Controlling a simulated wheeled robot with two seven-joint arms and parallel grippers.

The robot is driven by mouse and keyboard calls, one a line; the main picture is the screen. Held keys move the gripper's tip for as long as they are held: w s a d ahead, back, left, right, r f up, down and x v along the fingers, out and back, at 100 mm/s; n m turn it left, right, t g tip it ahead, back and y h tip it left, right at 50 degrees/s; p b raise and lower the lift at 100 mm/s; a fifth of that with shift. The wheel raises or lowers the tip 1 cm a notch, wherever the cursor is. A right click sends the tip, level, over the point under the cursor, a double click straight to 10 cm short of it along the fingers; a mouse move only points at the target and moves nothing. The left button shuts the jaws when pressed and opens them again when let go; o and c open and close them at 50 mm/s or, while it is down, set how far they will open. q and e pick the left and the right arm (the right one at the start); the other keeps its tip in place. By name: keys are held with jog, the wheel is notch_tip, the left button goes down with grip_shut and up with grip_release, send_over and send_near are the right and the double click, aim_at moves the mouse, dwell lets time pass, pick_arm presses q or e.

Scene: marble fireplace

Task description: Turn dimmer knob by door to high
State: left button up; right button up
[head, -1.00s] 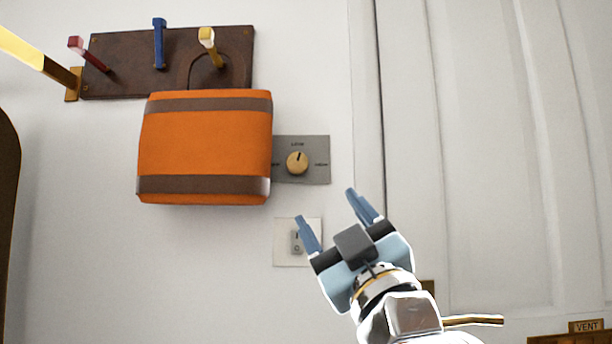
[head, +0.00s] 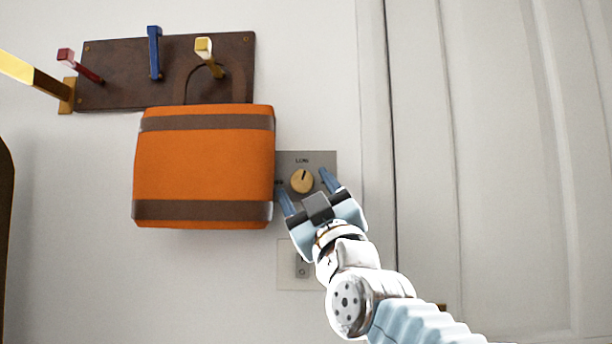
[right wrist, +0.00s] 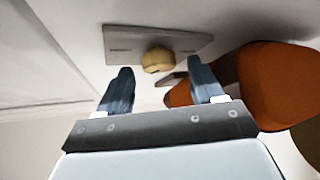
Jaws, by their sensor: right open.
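The dimmer knob (head: 302,181) is a round tan dial on a grey plate (head: 322,158) on the wall. Its dark mark points up, near the word LOW. My right gripper (head: 308,188) is open, with its blue fingers to the left and right of the knob in the head view. In the right wrist view the knob (right wrist: 157,60) shows ahead, between and beyond the open fingertips (right wrist: 160,75), and appears untouched. The HIGH label is hidden behind the right finger. The door (head: 500,150) is white and panelled, to the right. My left gripper is not in view.
An orange bag (head: 204,170) with brown bands hangs from the peg board (head: 125,92) just left of the knob, close to my left-hand finger. It also shows in the right wrist view (right wrist: 275,85). A light switch plate (head: 290,275) sits below the dimmer, partly behind my arm.

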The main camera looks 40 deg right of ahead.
jog(key=shift+w+d+r, duration=0.1)
jog(key=shift+w+r, duration=0.25)
jog(key=shift+w, duration=0.05)
jog(key=shift+c, duration=0.2)
jog(key=c, duration=1)
jog(key=shift+f+m+h, duration=0.15)
jog(key=shift+m+h, duration=0.85)
jog(key=shift+m, duration=0.1)
jog(key=shift+c, duration=0.2)
jog(key=m+g+h, duration=0.1)
jog(key=m+h, duration=0.2)
jog(key=m+g+h, duration=0.1)
jog(key=m+h, duration=0.2)
jog(key=m, duration=0.1)
jog(key=shift+w+a, duration=0.15)
jog(key=shift+a, duration=0.05)
jog(key=o, duration=1.1)
